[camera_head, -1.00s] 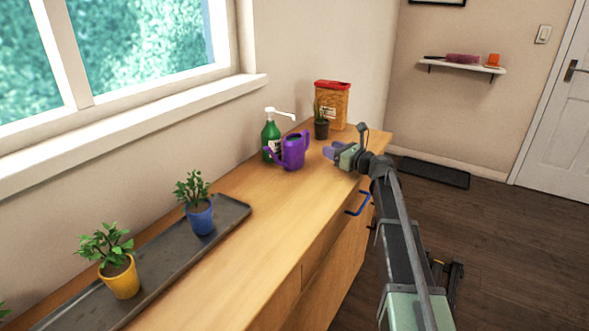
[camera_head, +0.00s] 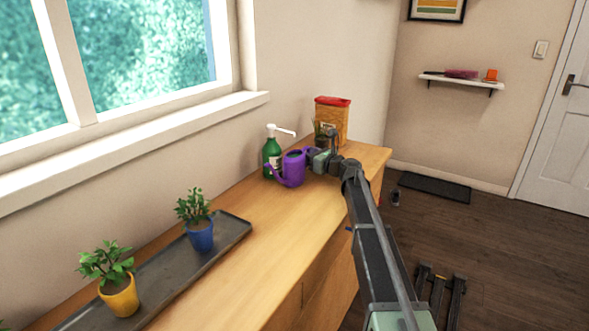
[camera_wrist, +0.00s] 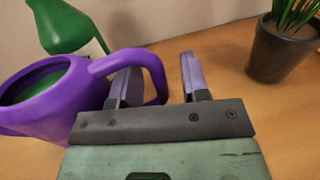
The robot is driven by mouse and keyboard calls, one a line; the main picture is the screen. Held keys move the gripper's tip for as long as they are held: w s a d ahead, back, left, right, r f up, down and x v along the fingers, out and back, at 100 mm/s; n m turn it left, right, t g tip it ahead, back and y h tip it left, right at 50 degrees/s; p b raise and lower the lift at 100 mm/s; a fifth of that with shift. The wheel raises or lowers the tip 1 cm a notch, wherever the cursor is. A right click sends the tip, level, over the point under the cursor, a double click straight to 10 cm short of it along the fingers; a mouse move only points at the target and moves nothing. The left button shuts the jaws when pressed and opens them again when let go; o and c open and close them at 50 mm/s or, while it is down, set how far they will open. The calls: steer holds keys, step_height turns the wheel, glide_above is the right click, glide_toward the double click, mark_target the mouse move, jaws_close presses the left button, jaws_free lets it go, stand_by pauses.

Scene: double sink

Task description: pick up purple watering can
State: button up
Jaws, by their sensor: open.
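The purple watering can (camera_head: 291,170) stands upright on the wooden counter, beside the green pump bottle. In the wrist view the purple watering can (camera_wrist: 48,98) is at the left, its handle reaching right to my gripper (camera_wrist: 158,77). My gripper is open. Its left finger is at the handle loop and seems to overlap it; the right finger is clear of the handle on the right. I cannot tell whether the finger touches the handle. In the head view my gripper (camera_head: 310,151) is at the can's right side, and its fingertips are hard to make out.
The green pump bottle (camera_head: 271,156) stands behind the can. A dark potted plant (camera_wrist: 282,48) and an orange box with a red lid (camera_head: 333,118) stand farther along the counter (camera_head: 240,262). A tray (camera_head: 178,268) with blue and yellow pots is nearer.

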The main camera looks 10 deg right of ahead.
jaws_close()
steer(key=shift+r, duration=0.15)
steer(key=shift+r+p, duration=0.3)
steer(key=shift+p, duration=0.15)
step_height(320, 180, up, 3)
steer(key=p, duration=0.3)
steer(key=v, duration=1.8)
steer(key=shift+f, duration=0.2)
